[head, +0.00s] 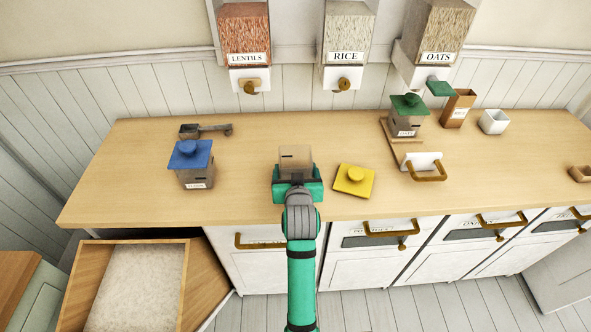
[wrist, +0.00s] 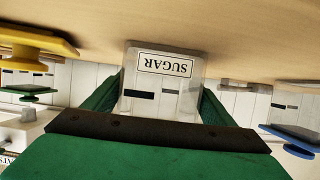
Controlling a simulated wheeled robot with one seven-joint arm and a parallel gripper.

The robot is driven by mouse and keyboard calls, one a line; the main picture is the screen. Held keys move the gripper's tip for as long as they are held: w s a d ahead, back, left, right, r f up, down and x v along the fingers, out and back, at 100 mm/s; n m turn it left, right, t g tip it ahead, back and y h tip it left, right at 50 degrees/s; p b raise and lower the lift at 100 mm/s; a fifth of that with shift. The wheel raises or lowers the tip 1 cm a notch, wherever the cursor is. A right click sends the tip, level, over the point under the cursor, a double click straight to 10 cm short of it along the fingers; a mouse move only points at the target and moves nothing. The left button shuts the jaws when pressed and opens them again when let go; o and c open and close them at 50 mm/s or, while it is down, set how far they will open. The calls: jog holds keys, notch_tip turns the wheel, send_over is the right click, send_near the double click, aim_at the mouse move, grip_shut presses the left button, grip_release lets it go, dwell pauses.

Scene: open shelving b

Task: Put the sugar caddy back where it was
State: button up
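The sugar caddy (head: 295,155) is an open-looking brownish box near the middle of the counter. Its SUGAR label shows upside down in the wrist view (wrist: 163,85). My green gripper (head: 297,180) is at its near side, with one finger along each side and no clear gap; it appears shut on the caddy. The wrist view shows the gripper too (wrist: 160,105). I cannot tell whether the caddy touches the counter. A yellow lid with a knob (head: 354,181) lies on the counter just right of the caddy. The caddy's lower front is hidden in the head view.
A blue-lidded caddy (head: 191,167) stands left, with a metal tool (head: 205,130) behind it. Right are the green-lidded oats caddy (head: 405,122), a white-and-brass scoop (head: 424,166), a brown box (head: 457,110) and a white cup (head: 494,121). An open drawer (head: 187,290) juts out front left.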

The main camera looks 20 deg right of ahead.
jog(key=shift+o, duration=1.1)
jog(key=shift+r, duration=0.1)
jog(key=shift+r, duration=0.15)
jog(key=v, duration=1.2)
